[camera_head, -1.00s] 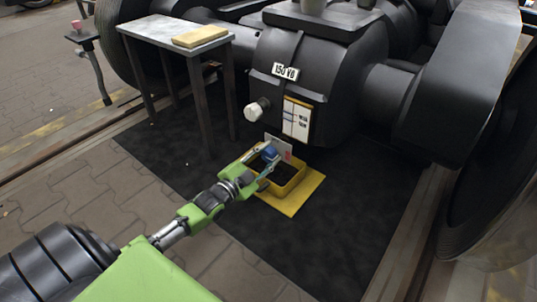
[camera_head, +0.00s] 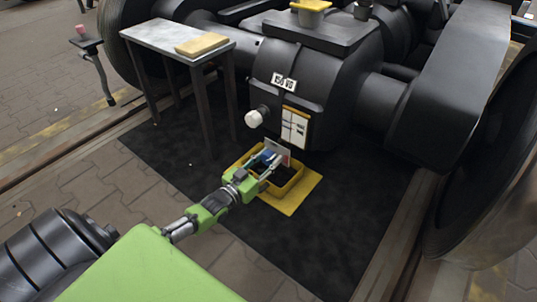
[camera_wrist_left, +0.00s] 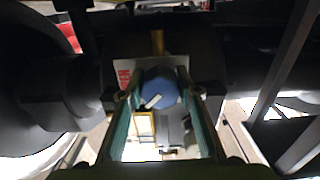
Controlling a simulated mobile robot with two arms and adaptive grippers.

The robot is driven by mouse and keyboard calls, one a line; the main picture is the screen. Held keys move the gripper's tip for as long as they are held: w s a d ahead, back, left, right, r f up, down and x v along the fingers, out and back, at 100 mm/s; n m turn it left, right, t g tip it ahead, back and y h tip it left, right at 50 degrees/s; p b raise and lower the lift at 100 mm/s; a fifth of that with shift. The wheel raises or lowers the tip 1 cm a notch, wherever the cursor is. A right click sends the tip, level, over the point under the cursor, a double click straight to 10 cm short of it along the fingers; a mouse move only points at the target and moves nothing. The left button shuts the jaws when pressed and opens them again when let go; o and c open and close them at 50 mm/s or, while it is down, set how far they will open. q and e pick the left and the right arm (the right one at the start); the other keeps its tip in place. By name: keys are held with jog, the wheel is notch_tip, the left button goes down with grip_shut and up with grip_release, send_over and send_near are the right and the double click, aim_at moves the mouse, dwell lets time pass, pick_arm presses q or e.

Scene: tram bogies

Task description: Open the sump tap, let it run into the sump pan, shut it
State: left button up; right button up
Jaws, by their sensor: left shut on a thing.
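The sump tap's blue handle (camera_wrist_left: 162,86) sits in front of a pale plate with red lettering under the gear case. In the head view the plate (camera_head: 282,152) shows just above the pan. My left gripper (camera_head: 267,162) reaches in from the lower left and is shut on the blue handle. In the left wrist view its green fingers (camera_wrist_left: 161,95) stand on both sides of the handle. The yellow sump pan (camera_head: 287,189) is below, dark inside and partly hidden by the gripper. Whether anything runs from the tap cannot be seen. My right gripper is out of view.
The black gear case (camera_head: 318,80) stands close above, with a white knob (camera_head: 255,117) and a labelled gauge panel (camera_head: 296,127). A grey table (camera_head: 155,36) holding a tan block (camera_head: 201,44) stands left. The dark mat (camera_head: 340,215) is clear right of the pan.

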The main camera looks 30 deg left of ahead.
pick_arm(q)
jog(key=n+p, duration=0.1)
jog(key=n, duration=0.3)
jog(key=shift+n, duration=0.3)
jog(key=n, duration=0.4)
jog(key=shift+d+p, duration=0.15)
jog(key=shift+p, duration=0.25)
jog(key=shift+n, duration=0.3)
jog(key=o, duration=1.1)
jog(key=shift+o, duration=0.2)
jog(key=s+a, duration=0.1)
jog(key=s, duration=1.1)
